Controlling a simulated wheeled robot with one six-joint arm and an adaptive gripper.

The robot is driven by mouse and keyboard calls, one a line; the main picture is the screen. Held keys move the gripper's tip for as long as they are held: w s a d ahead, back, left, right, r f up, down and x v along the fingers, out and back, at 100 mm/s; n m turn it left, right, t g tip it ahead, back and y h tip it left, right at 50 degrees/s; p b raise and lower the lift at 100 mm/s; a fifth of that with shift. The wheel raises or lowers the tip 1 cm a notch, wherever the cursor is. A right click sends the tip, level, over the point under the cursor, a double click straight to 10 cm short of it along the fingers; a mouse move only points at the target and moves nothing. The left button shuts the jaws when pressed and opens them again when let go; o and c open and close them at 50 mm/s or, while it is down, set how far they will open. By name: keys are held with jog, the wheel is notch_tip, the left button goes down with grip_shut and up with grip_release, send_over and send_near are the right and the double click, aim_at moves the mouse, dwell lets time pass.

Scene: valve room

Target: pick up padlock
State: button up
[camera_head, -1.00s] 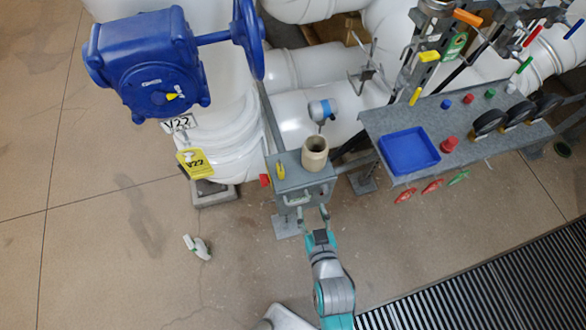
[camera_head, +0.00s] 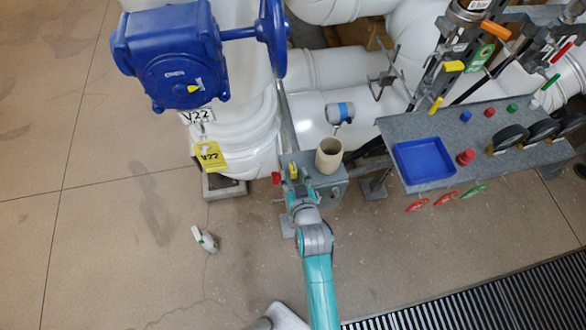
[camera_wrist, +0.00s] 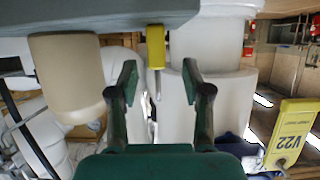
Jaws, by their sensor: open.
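A yellow padlock (camera_head: 293,171) stands on top of a grey box (camera_head: 328,184), beside a beige cup. In the wrist view, which is upside down, the padlock (camera_wrist: 156,47) appears edge-on with its thin silver shackle pointing away from the box top. My gripper (camera_head: 298,188) is at the front of the box, close to the padlock. In the wrist view my gripper (camera_wrist: 160,82) is open. The padlock lies in line with the gap between the fingers; a finger touching it is not seen.
The beige cup (camera_head: 329,155) stands right of the padlock and shows close to one finger in the wrist view (camera_wrist: 68,75). A yellow V22 tag (camera_head: 210,155) hangs at left. A grey shelf (camera_head: 440,122) with a blue tray (camera_head: 424,160) stands right. Open floor lies in front.

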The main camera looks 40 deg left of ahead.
aim_at(294, 171)
jog(key=shift+x, duration=1.9)
jog(key=shift+w+d, duration=0.1)
jog(key=shift+w, duration=0.1)
jog(key=shift+c, duration=0.3)
grip_shut()
jog(key=shift+r, duration=0.1)
notch_tip(294, 171, up, 10)
